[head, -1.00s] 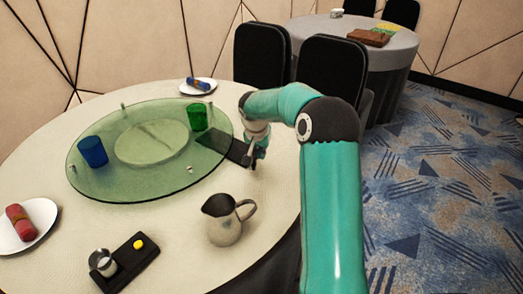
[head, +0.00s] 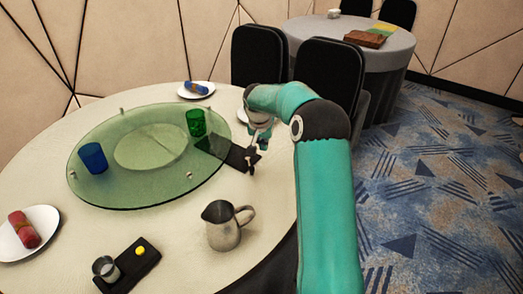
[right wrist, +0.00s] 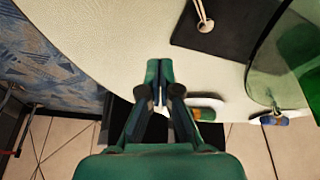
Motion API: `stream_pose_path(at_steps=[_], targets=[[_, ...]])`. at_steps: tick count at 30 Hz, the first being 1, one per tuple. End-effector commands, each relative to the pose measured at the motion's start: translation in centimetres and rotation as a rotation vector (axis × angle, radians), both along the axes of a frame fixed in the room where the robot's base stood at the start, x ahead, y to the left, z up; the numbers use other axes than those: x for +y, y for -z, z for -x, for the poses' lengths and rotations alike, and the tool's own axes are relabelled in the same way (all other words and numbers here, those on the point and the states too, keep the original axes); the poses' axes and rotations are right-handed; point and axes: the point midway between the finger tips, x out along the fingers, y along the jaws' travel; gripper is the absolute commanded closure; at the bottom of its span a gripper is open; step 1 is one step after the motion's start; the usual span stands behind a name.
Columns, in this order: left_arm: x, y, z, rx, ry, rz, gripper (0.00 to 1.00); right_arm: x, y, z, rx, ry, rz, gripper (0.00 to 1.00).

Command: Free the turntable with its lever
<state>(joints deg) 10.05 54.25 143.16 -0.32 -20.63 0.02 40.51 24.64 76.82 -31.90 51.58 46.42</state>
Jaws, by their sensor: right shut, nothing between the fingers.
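The turntable (head: 150,182) is a round green glass disc on the cream table, carrying a blue cup (head: 93,158) and a green cup (head: 196,123). A black plate (head: 217,147) lies at its right edge; it also shows in the right wrist view (right wrist: 232,38). The lever (right wrist: 204,20), a thin pale stick with a rounded end, stands over that plate; in the head view it is hard to tell from my gripper. My right gripper (head: 257,146) is beside the plate's right end. In the right wrist view its fingers (right wrist: 159,68) are shut and empty, apart from the lever.
A metal pitcher (head: 222,232) stands in front of the black plate. A black tray (head: 128,272) holds a small metal cup and a yellow item. White plates with a red roll (head: 24,230) and a blue roll (head: 196,89) lie near the rim. Black chairs (head: 328,70) stand behind.

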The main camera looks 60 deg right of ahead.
Motion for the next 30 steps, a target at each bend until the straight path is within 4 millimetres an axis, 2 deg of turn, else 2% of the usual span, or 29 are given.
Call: stream_pose_path(at_steps=[1, 6, 12, 30], targets=[[0.0, 0.1, 0.0, 0.0, -0.001, 0.0, 0.6, 0.4, -1.2, -0.1, -0.003, -0.002, 0.002, 1.0], [0.0, 0.1, 0.0, 0.0, -0.001, 0.0, 0.6, 1.6, -4.2, 0.0, -0.002, -0.002, 0.001, 1.0], [0.0, 0.0, 0.0, 0.0, -0.001, 0.0, 0.6, 2.4, -6.2, 0.0, 0.0, -0.003, -0.001, 1.0], [0.0, 0.0, 0.0, 0.0, -0.001, 0.0, 0.6, 2.6, -6.6, 0.0, 0.001, -0.002, -0.001, 1.0]])
